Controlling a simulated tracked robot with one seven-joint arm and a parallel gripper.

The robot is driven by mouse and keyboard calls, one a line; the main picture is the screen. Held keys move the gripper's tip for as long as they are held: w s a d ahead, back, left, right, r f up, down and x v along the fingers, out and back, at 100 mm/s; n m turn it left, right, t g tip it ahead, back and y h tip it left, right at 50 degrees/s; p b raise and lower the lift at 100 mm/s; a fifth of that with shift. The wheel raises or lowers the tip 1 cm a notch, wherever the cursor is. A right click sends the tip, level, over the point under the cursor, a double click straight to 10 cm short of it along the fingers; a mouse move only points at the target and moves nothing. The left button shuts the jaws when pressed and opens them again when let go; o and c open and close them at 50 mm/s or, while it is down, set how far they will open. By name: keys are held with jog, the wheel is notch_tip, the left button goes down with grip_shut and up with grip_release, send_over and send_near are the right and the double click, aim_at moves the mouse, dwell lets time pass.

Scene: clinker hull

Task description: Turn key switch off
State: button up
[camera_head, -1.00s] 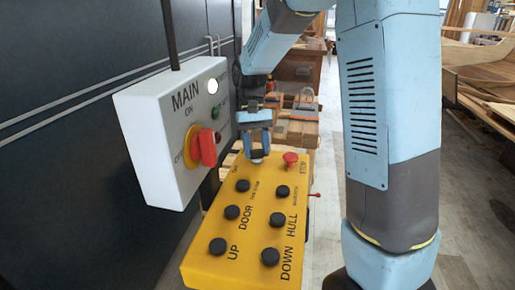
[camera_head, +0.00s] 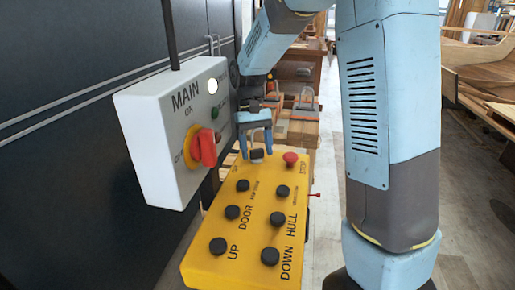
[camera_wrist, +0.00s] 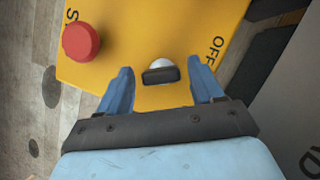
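The key switch (camera_wrist: 160,74) is a dark flat key on a round silver base, set in the far end of the yellow control box (camera_wrist: 142,30). In the wrist view an OFF label lies to its upper right. The key also shows in the head view (camera_head: 257,154), between my fingers. My gripper (camera_wrist: 160,67) is open, with one blue finger on each side of the key and a clear gap to both. It also shows in the head view (camera_head: 256,150), over the box's far end.
A red stop button (camera_head: 290,158) stands close beside the key on the box. Several black buttons (camera_head: 243,185) cover the nearer part. A white MAIN box (camera_head: 150,150) with a red rotary handle (camera_head: 206,147) is close on the left. Floor is open to the right.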

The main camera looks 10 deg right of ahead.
jog(key=shift+w+r, duration=0.1)
jog(key=shift+r, duration=0.1)
jog(key=v, duration=1.3)
jog(key=shift+r, duration=0.3)
jog(key=shift+s+d+r+m+t+y, duration=0.1)
jog(key=shift+s+d+m+t, duration=0.15)
jog(key=shift+s+d+t, duration=2.7)
jog(key=shift+s+d+f+m+t+y, duration=0.1)
jog(key=shift+s+d+m+t, duration=0.75)
jog(key=shift+s, duration=4.05)
jog(key=shift+s+d+r+n+t+y, duration=0.1)
jog(key=shift+s+d+n+t, duration=0.2)
jog(key=shift+s+d+t, duration=2)
jog(key=s+g, duration=0.2)
jog(key=s, duration=0.1)
jog(key=shift+s+d, duration=0.15)
jog(key=shift+d, duration=0.05)
